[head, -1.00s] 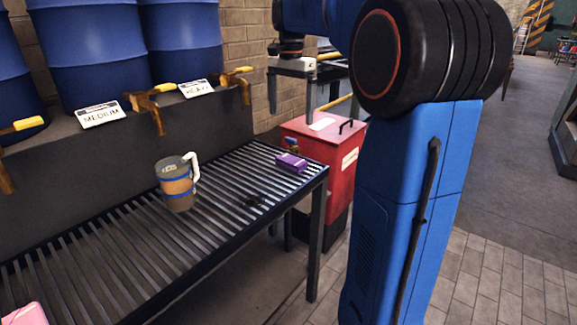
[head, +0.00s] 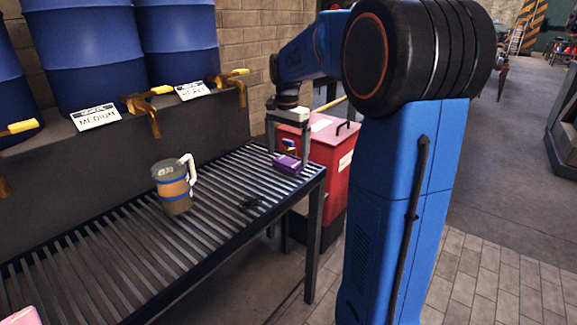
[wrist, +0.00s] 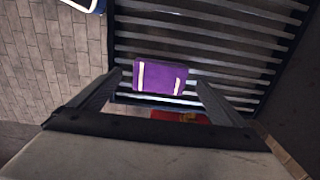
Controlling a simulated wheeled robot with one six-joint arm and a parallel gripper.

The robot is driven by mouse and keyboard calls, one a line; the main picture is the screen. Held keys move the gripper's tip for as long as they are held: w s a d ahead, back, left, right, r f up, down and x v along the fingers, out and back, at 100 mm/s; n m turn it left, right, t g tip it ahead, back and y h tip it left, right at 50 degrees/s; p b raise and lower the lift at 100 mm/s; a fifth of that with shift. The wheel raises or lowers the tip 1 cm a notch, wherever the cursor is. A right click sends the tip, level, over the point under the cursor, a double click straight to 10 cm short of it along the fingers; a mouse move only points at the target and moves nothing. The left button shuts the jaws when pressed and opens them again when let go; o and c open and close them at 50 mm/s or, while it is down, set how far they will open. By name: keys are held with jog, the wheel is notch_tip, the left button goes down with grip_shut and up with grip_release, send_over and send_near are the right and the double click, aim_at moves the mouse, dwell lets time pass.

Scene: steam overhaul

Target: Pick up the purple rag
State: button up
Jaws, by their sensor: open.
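The purple rag (head: 287,165) lies folded on the slatted metal bench near its right end. In the wrist view the rag (wrist: 161,77) shows as a purple block with pale stripes, just beyond and between the fingertips. My gripper (head: 288,153) hangs down over the rag in the head view, a finger on each side of it. In the wrist view my gripper (wrist: 155,85) is open with nothing held. I cannot tell exactly how far the fingertips are above the slats.
A red bin (head: 328,165) stands beyond the bench's right end. Blue drums (head: 180,40) with taps stand behind. A pink item (head: 20,316) is at lower left.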

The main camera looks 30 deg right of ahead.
aim_at(287, 161)
jog(key=shift+f, duration=1.4)
jog(key=c, duration=1.2)
jog(key=shift+o, duration=0.2)
jog(key=shift+r, duration=0.15)
notch_tip(287, 161, up, 10)
